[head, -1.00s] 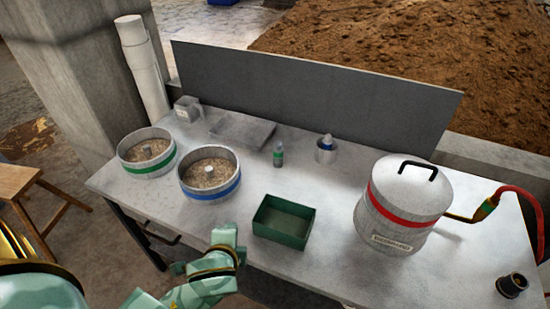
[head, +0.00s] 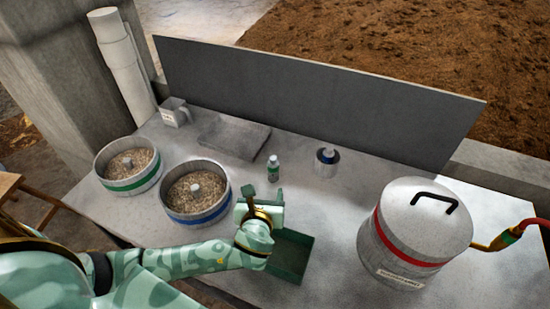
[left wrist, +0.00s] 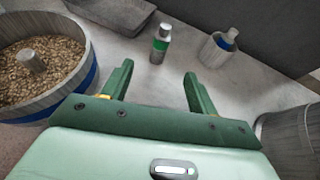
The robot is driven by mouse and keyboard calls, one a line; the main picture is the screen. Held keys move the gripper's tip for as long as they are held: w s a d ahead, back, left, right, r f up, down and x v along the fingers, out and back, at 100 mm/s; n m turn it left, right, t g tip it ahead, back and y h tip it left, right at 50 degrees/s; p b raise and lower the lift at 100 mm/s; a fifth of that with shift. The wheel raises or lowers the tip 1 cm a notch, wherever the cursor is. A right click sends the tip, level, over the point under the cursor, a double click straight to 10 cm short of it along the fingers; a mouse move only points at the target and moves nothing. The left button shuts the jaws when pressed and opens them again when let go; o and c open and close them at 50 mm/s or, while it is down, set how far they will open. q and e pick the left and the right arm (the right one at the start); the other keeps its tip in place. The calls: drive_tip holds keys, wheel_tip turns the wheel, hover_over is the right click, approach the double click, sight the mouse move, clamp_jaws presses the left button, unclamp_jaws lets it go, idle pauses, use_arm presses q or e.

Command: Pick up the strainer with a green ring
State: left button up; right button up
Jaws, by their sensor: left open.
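The strainer with a green ring (head: 128,187) stands upright at the left end of the table, filled with grain and with a knob in its middle. My left gripper (head: 264,197) is open and empty, to the right of the strainer with a blue ring and partly over the green tray. In the left wrist view its two green fingers (left wrist: 157,85) are spread apart, with a small bottle (left wrist: 161,44) beyond them. The green-ringed strainer does not show in the left wrist view. My right gripper is not in view.
The strainer with a blue ring (head: 196,214) stands beside the green-ringed one. A green tray (head: 297,255) is under my left forearm's end. A large pot with a red ring (head: 413,225) is at the right. A grey panel (head: 310,95) closes the back.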

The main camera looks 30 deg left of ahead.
use_arm(q)
drive_tip(key=b, duration=0.3)
approach(273, 165)
drive_tip(key=x, duration=0.5)
drive_tip(key=shift+s+a+f, duration=0.1)
drive_tip(key=shift+a+f, duration=0.1)
drive_tip(key=shift+f, duration=0.15)
drive_tip(key=shift+w+a+f+b, duration=0.1)
drive_tip(key=shift+w+a+b, duration=0.15)
drive_tip(key=shift+w, duration=0.3)
drive_tip(key=b+x, duration=0.2)
drive_tip(key=x, duration=0.3)
drive_tip(key=shift+w+d, duration=0.1)
drive_tip(key=shift+d, duration=0.1)
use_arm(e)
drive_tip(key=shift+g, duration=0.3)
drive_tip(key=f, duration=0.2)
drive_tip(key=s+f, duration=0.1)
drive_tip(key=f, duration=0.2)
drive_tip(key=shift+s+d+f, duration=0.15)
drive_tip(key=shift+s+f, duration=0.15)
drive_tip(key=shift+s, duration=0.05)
use_arm(q)
drive_tip(key=shift+r, duration=0.25)
drive_tip(key=c, duration=1.1)
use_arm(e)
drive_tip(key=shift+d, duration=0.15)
